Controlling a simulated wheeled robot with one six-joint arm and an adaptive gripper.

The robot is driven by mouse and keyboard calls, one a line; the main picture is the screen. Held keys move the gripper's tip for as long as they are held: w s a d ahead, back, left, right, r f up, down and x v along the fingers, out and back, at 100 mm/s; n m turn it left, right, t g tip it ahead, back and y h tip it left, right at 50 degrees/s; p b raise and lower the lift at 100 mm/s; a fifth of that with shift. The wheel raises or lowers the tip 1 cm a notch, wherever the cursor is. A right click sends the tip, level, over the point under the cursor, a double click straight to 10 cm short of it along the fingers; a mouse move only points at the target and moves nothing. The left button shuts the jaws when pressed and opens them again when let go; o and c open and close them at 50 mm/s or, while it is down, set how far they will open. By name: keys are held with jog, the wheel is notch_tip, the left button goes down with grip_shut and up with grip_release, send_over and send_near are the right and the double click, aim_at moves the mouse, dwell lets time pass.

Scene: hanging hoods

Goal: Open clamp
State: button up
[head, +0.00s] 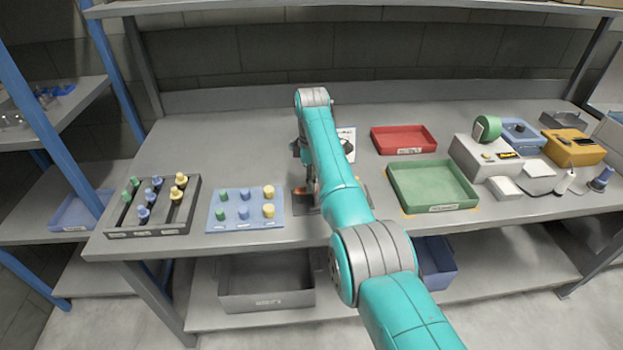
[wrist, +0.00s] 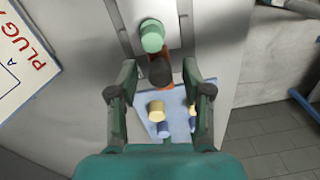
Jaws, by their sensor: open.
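A pale green cylinder (wrist: 152,36) sits on the light grey block (wrist: 172,38) beyond the knob. My gripper (wrist: 160,66) is open, with one finger on each side of the knob; I cannot tell whether either touches it. In the head view, my gripper is mostly hidden behind my arm.
A blue board with pegs (head: 233,223) and a dark peg rack (head: 120,233) stand left of the clamp. A red tray (head: 403,128), a green tray (head: 434,182) and several devices are to the right. A printed card (wrist: 18,60) lies near the clamp.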

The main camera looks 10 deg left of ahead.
grip_shut()
jog(key=m, duration=0.2)
jog(key=s+m, duration=0.1)
jog(key=m, duration=0.1)
jog(key=shift+s+d+m, duration=0.1)
jog(key=shift+s+m, duration=0.1)
jog(key=shift+m, duration=0.1)
jog(key=m, duration=0.1)
jog(key=s+m, duration=0.1)
jog(key=m, duration=0.2)
jog(key=shift+s+a+m, duration=0.15)
jog(key=shift+a+m, duration=0.1)
jog(key=shift+m, duration=0.05)
jog(key=m, duration=0.3)
jog(key=s+m, duration=0.1)
jog(key=shift+a+m, duration=0.3)
jog(key=shift+a, duration=0.1)
jog(key=shift+s+a+r+m, duration=0.15)
jog(key=shift+a+m, duration=0.15)
jog(key=shift+m, duration=0.75)
jog(key=shift+s+a+f+m, duration=0.1)
jog(key=shift+a+m, duration=0.15)
jog(key=shift+m, duration=0.8)
